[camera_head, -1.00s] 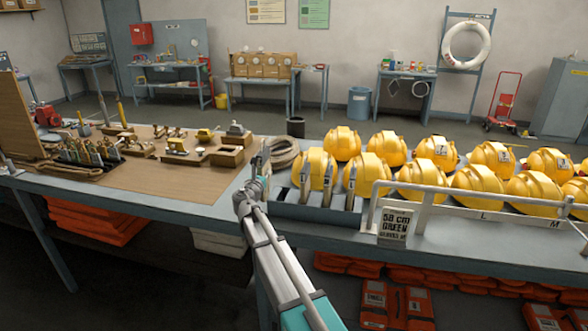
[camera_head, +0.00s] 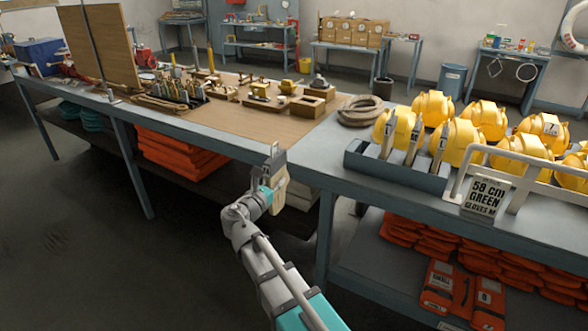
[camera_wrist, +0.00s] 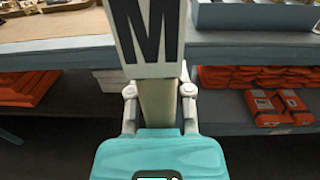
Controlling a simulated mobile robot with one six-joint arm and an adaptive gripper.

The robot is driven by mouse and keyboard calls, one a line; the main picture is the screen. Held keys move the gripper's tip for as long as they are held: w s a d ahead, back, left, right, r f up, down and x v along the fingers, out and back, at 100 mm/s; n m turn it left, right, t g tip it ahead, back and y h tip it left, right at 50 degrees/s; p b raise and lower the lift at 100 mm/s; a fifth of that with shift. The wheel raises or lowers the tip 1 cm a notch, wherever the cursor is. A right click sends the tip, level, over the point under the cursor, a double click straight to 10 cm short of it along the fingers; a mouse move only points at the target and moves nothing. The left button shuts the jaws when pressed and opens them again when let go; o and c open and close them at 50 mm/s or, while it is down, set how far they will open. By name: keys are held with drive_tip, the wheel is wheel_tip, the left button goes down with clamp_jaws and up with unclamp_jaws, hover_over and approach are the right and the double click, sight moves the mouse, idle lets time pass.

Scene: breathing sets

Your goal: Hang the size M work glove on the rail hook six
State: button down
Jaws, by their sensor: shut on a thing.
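My gripper (camera_head: 270,190) is shut on a beige work glove (camera_head: 281,180), held in front of the workbench's front edge. In the wrist view, the two fingertips (camera_wrist: 160,92) pinch the beige piece (camera_wrist: 158,108) from both sides. A white tag with a large black M (camera_wrist: 150,35) stands above the fingers. In the head view the tag (camera_head: 274,158) looks grey. The glove's full shape is hard to make out. A pale rail (camera_head: 470,150) stands along the right part of the bench. I cannot make out a hook numbered six.
A grey-blue holder (camera_head: 400,172) with several upright tagged pieces stands right of my gripper. Yellow helmets (camera_head: 460,140), a rope coil (camera_head: 362,110) and a wooden mat (camera_head: 250,120) lie on the bench (camera_head: 330,150). Orange packs (camera_head: 450,290) lie below.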

drive_tip(key=s+a+f+b, duration=0.1)
drive_tip(key=s+a+f, duration=0.1)
drive_tip(key=s, duration=0.3)
drive_tip(key=shift+a, duration=0.15)
drive_tip(key=shift+s+f, duration=0.1)
drive_tip(key=shift+s, duration=0.05)
